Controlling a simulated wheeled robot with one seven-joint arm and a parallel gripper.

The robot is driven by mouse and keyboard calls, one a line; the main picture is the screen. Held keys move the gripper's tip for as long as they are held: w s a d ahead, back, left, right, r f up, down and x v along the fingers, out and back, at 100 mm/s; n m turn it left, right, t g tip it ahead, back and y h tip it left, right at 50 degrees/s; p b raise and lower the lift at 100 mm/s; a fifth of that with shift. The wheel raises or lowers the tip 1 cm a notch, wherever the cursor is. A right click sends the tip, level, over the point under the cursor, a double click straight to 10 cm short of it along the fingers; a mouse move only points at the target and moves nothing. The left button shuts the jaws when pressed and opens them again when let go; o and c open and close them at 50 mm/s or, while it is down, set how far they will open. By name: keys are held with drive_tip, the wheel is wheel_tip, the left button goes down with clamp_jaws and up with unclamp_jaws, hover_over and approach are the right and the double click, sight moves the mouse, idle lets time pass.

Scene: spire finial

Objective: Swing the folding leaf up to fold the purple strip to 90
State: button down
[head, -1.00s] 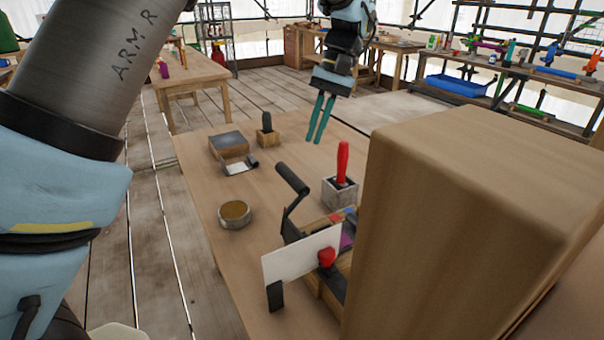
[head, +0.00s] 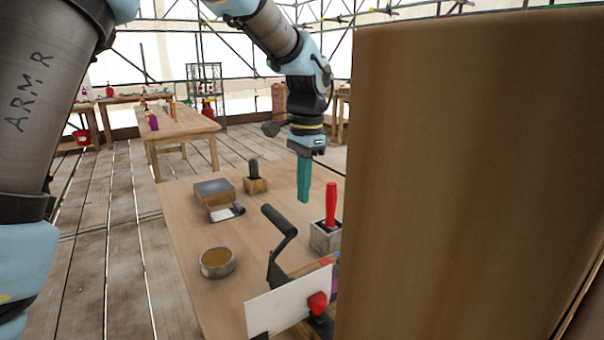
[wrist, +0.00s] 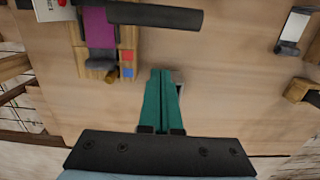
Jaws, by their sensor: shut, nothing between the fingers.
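My gripper (head: 304,180) has green fingers pressed together and empty, pointing down above the wooden table (head: 190,255). In the wrist view my gripper (wrist: 161,72) covers most of a grey block behind its fingers. The purple strip (wrist: 99,28) lies on the wooden folding device, to the left of the fingers. Only a sliver of purple shows in the head view. My gripper touches neither. The leaf itself is hard to make out.
A big brown box-like block (head: 470,180) hides the device's right side. A white panel (head: 285,303) with a red knob (head: 318,303) stands in front. A red-handled tool (head: 331,205) stands in a grey block. A round tin (head: 217,262) sits left on bare table.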

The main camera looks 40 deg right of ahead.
drive_tip(key=shift+w+a+f+p, duration=0.1)
drive_tip(key=shift+a+f+p, duration=0.45)
drive_tip(key=shift+a+f, duration=0.35)
drive_tip(key=shift+a+f+p, duration=0.5)
drive_tip(key=shift+a+f, duration=0.1)
drive_tip(key=shift+a, duration=0.5)
drive_tip(key=shift+w+a+r+p, duration=0.1)
drive_tip(key=shift+a+r+p, duration=0.55)
drive_tip(key=shift+a, duration=0.25)
drive_tip(key=shift+f, duration=0.1)
wheel_tip(320, 180, up, 11)
drive_tip(key=b, duration=0.2)
drive_tip(key=shift+d+f, duration=0.15)
drive_tip(key=shift+d, duration=0.1)
